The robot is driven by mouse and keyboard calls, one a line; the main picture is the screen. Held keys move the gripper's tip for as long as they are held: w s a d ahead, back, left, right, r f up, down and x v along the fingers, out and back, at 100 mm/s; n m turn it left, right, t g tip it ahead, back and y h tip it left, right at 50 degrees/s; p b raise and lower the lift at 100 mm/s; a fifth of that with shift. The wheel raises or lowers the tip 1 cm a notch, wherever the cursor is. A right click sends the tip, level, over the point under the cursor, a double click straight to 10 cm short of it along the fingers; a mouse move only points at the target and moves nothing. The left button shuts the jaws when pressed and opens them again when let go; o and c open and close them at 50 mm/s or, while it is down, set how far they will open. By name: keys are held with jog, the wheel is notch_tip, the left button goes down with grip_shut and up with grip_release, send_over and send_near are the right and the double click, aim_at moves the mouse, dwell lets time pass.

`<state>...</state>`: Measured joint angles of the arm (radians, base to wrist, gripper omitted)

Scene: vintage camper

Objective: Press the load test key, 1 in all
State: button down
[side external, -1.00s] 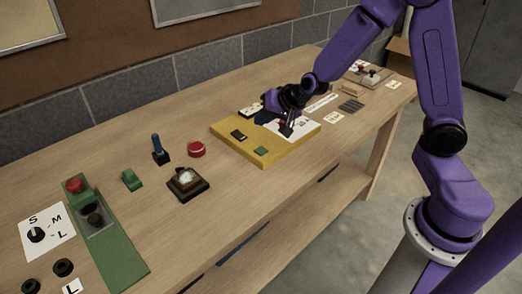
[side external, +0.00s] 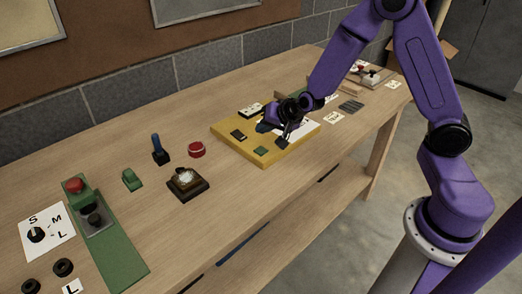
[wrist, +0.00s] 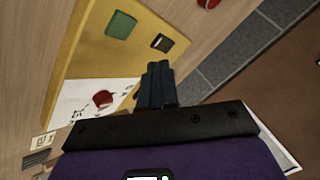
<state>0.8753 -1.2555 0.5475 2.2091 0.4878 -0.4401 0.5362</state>
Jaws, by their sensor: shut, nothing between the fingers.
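A yellow board (side external: 264,163) lies on the bench and carries several controls. It holds a flat green square key (side external: 261,150) and a black switch (side external: 238,134). Both also show in the wrist view, the green key (wrist: 120,25) and the black switch (wrist: 161,42). A white card with a red knob (wrist: 104,98) is on the same board. No readable label shows which one is the load test key. Contact cannot be told.
Left of the board stand a red button (side external: 196,149), a blue-handled lever (side external: 159,148) and a dark box with a pale top (side external: 187,183). A green panel with a red button (side external: 75,186) is farther left. A block wall (side external: 120,95) runs behind the bench.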

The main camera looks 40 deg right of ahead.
aim_at(264, 151)
jog(key=shift+f, duration=2.35)
jog(key=shift+f, duration=0.15)
jog(key=shift+f, duration=0.3)
jog(key=shift+f, duration=0.35)
dwell(1.0)
jog(key=shift+r, duration=0.8)
jog(key=shift+r, duration=2.5)
